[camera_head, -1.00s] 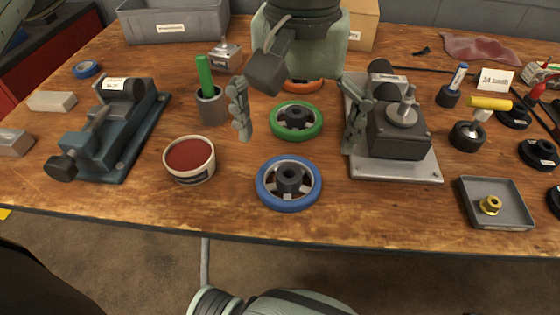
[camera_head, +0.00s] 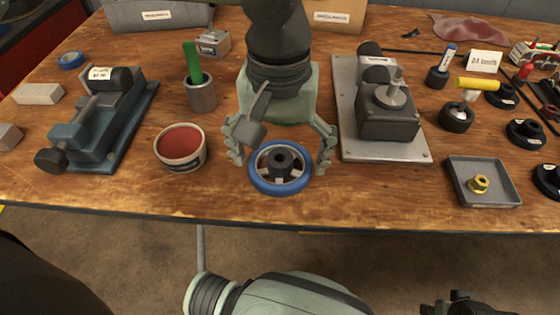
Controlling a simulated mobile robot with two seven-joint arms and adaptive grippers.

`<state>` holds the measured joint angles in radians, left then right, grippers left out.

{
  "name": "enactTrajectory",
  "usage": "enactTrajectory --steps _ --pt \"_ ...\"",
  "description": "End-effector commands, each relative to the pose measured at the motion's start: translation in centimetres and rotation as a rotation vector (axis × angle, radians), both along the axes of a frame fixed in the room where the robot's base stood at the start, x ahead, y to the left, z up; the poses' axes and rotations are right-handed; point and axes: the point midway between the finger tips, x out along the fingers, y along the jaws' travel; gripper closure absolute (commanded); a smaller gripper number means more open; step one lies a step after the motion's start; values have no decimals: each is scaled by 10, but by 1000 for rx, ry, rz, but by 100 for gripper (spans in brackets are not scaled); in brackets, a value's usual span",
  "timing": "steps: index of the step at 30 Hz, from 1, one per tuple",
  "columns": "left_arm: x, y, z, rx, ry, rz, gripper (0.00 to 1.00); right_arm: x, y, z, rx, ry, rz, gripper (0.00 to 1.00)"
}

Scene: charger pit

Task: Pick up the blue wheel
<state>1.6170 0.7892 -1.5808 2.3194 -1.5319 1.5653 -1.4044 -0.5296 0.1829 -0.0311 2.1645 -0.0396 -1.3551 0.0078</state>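The blue wheel (camera_head: 304,180) lies flat on the wooden bench near its front edge, with a dark hub in its middle. My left gripper (camera_head: 280,163) reaches down over it from the far side. Its fingers are spread, one on each side of the wheel, with small gaps to the rim. The gripper is empty, and the wheel rests on the bench. A dark part of the gripper covers a little of the wheel's upper left.
A red-filled tin (camera_head: 181,148) stands close left of the wheel. A grey machine on a metal plate (camera_head: 386,150) is close on the right. A cup with a green stick (camera_head: 201,94), a blue-grey vise (camera_head: 97,130) and a tray with a brass nut (camera_head: 484,165) stand farther off.

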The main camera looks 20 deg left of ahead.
Motion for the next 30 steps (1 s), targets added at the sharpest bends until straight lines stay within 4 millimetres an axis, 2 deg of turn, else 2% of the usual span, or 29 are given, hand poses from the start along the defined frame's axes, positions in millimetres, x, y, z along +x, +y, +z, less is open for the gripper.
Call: enactTrajectory --steps 1,10,17,22,28,30 --pt "0 0 0 0 0 0 20 0 0 0 0 0 0 60" --pt "0 0 0 0 0 0 57 0 0 0 0 -1 0 60" --pt "0 0 1 0 0 0 57 0 0 0 0 -1 0 60" --pt "1 0 9 0 -1 1 57 0 0 0 0 0 0 60" --pt "1 -1 41 -3 -6 0 57 0 0 1 -2 -1 0 60" --pt "-13 -7 49 -3 -3 -10 57 1 0 3 -2 -4 0 60"
